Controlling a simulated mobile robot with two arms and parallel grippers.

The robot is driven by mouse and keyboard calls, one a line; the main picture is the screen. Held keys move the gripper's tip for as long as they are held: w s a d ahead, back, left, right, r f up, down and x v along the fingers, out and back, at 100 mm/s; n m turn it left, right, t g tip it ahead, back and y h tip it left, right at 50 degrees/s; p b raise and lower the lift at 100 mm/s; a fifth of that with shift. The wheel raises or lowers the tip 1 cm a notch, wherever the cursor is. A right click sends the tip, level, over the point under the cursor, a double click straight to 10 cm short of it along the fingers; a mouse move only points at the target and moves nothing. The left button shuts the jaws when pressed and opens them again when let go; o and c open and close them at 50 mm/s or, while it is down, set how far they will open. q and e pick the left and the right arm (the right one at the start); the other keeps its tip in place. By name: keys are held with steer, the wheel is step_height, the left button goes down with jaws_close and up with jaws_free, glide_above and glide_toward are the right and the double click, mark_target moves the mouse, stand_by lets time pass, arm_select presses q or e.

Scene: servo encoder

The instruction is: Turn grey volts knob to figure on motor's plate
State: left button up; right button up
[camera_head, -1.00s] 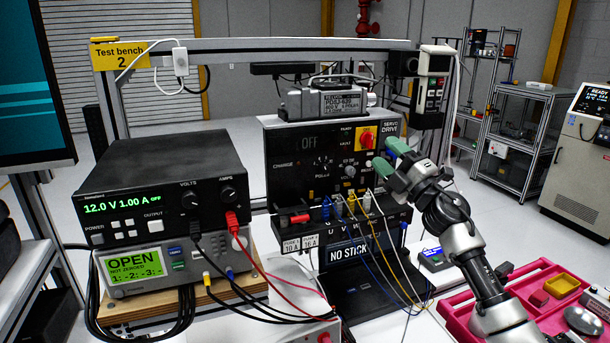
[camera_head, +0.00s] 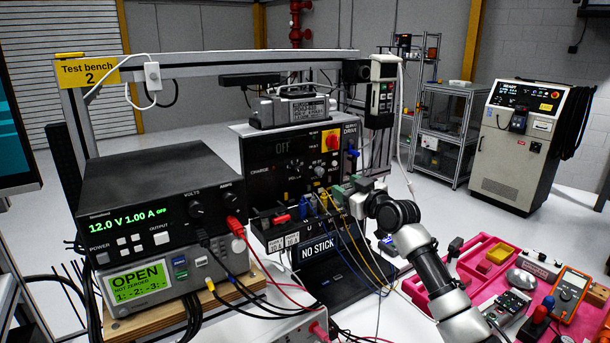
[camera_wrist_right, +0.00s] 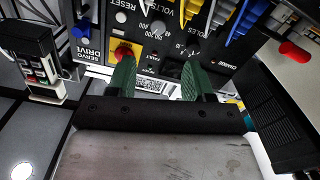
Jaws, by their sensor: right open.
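The servo drive (camera_head: 270,184) is a black panel with an "OFF" display. Its small grey knob (camera_head: 319,171) sits below the red and yellow switch. In the wrist view the grey knob (camera_wrist_right: 157,28) shows upside down, with numbers such as 400 and 500 around it. The motor (camera_head: 290,110) sits on top of the drive; its plate (camera_head: 309,107) is too small to read surely. My right gripper (camera_head: 346,188) is open and empty, green fingertips right of and a little below the knob. In the wrist view the gripper (camera_wrist_right: 157,78) points toward the panel. My left gripper is not in view.
Blue, white and yellow plugs (camera_head: 312,205) stick out below the knobs. A black power supply (camera_head: 160,195) reading 12.0 V, with its own VOLTS knob (camera_head: 196,210), stands left. A pendant (camera_head: 381,92) hangs right of the motor. A pink tray (camera_head: 480,290) lies at right.

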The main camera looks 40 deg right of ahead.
mark_target(321, 172)
steer(key=w+p, duration=0.1)
steer(key=w, duration=0.2)
steer(key=w+d+p, duration=0.1)
steer(key=w, duration=0.2)
steer(key=w+p, duration=0.1)
steer(key=w, duration=0.2)
steer(key=shift+w+d, duration=0.1)
steer(key=shift+d, duration=0.05)
steer(key=shift+w+d, duration=0.1)
steer(key=shift+w, duration=0.5)
steer(key=shift+c, duration=0.2)
steer(key=c, duration=0.9)
